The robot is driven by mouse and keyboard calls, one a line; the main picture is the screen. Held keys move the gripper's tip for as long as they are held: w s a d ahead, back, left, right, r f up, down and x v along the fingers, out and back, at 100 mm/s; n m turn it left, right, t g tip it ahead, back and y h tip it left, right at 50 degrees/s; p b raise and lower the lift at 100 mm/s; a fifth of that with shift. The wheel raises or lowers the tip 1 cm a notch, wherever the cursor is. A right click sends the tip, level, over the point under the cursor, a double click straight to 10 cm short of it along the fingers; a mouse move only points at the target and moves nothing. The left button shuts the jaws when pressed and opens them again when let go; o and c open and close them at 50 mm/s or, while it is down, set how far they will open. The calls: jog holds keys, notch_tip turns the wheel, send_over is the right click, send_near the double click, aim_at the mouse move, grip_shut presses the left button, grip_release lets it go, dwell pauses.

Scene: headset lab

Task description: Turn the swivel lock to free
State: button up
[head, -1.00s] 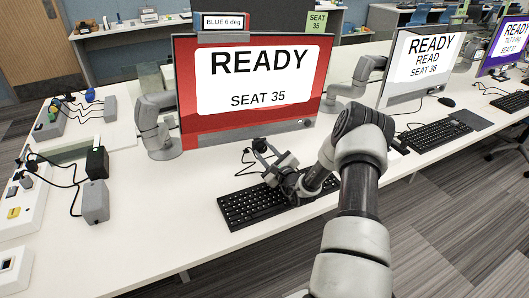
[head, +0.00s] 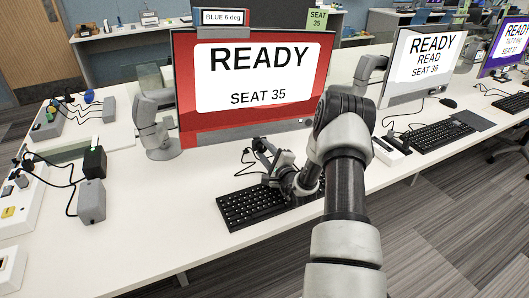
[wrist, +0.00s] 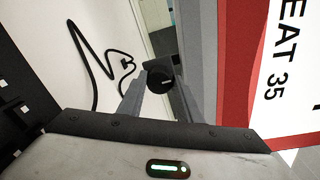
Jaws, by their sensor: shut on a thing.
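A black round knob (wrist: 160,78) with a small pale mark sits between the fingertips in the wrist view, and I take it to be the swivel lock. My gripper (wrist: 158,88) is shut on it, with one grey finger on each side. In the head view my gripper (head: 259,150) is low in front of the red-framed monitor (head: 255,131), above the keyboard's back edge. The knob is too small and dark there to read its angle. The monitor shows "READY" and "SEAT 35", with a "BLUE 6 deg" label (head: 222,17) on top.
A black keyboard (head: 250,207) lies under my gripper. A black cable (wrist: 93,58) loops on the white desk beside the knob. Adapters (head: 92,201) and a power strip lie at the left. The desk's front middle is clear.

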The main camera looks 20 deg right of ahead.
dwell(0.3)
jog(key=o, duration=1)
jog(key=shift+o, duration=0.2)
jog(key=shift+s, duration=0.15)
jog(key=s, duration=1.1)
jog(key=s+p, duration=0.1)
jog(key=s, duration=0.5)
jog(key=shift+s+d+r, duration=0.1)
jog(key=shift+d+r, duration=0.25)
jog(key=shift+r, duration=0.05)
